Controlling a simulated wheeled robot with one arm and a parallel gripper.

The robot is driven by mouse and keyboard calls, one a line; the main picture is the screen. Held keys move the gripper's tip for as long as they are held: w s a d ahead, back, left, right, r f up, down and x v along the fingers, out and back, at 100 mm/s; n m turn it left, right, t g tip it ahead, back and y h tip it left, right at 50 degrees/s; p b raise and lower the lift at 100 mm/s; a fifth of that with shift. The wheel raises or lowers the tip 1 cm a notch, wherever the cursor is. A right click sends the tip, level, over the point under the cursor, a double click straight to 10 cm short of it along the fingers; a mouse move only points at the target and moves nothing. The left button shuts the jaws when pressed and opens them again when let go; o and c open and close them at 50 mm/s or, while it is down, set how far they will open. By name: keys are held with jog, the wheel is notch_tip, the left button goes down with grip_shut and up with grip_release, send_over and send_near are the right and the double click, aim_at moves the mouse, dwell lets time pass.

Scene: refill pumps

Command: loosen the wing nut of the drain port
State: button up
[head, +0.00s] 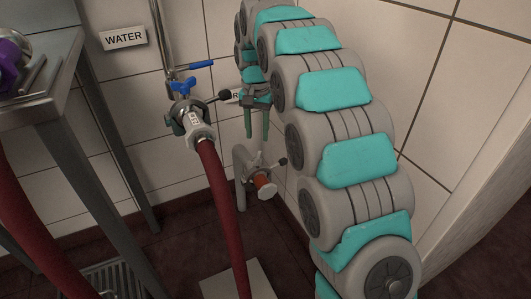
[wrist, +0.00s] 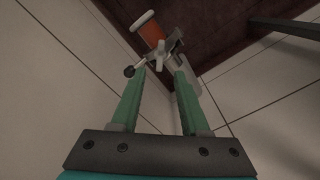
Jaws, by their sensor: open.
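The drain port (head: 244,165) is a low grey pipe against the wall in the head view, ending in an orange-red piece (head: 265,187) with a pale end. In the wrist view a pale wing-shaped part (wrist: 160,53), apparently the wing nut, lies just beyond my fingertips, beside the orange piece (wrist: 152,35). A dark ball-ended lever (wrist: 130,71) shows close to the left fingertip. My gripper (head: 257,136) points down above the drain port, its green fingers apart. In the wrist view the gripper (wrist: 163,73) is open, with nothing held between its fingers.
A water outlet with a blue wing nut (head: 183,86), a blue lever (head: 200,64) and a red hose (head: 222,210) stands left of my gripper. A metal table (head: 45,95) is at the far left. Tiled walls close in behind and to the right.

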aim_at(258, 155)
notch_tip(258, 155, down, 8)
jog(key=shift+r+b, duration=0.1)
jog(key=shift+b, duration=0.2)
grip_shut()
dwell(0.4)
